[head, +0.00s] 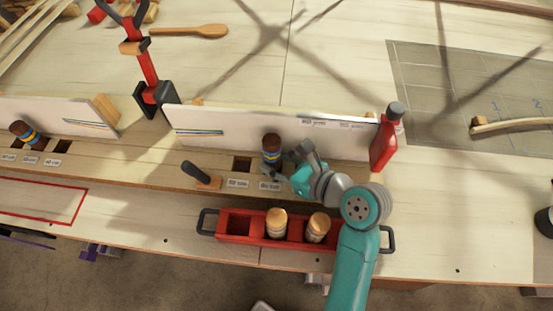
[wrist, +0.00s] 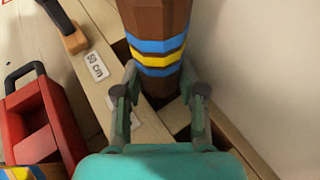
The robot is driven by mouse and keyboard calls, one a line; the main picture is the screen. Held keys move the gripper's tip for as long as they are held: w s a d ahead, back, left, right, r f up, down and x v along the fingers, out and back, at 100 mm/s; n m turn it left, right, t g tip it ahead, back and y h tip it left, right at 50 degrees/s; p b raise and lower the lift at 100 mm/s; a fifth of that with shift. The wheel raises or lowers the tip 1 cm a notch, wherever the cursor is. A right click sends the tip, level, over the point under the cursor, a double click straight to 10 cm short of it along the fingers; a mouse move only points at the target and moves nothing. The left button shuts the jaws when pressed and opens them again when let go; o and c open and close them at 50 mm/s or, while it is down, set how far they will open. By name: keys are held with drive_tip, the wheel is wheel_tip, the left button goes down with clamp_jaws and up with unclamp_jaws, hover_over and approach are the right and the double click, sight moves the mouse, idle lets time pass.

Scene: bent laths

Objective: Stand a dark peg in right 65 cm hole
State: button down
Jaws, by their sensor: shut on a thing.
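A dark brown peg (head: 272,148) with blue and yellow bands stands roughly upright at the right-hand holes of the right rail (head: 150,172). In the wrist view the peg (wrist: 157,40) is between the two fingers of my gripper (wrist: 160,92), which is shut on it. The gripper also shows in the head view (head: 284,165).
A red tray (head: 225,238) in front holds two light pegs (head: 277,222) (head: 317,227). Another dark peg (head: 27,132) stands far left.

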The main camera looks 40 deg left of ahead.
sight(278, 145)
drive_tip(key=shift+f, duration=0.55)
drive_tip(key=c, duration=0.6)
unclamp_jaws()
drive_tip(key=shift+r, duration=4.5)
drive_tip(key=shift+s, duration=0.1)
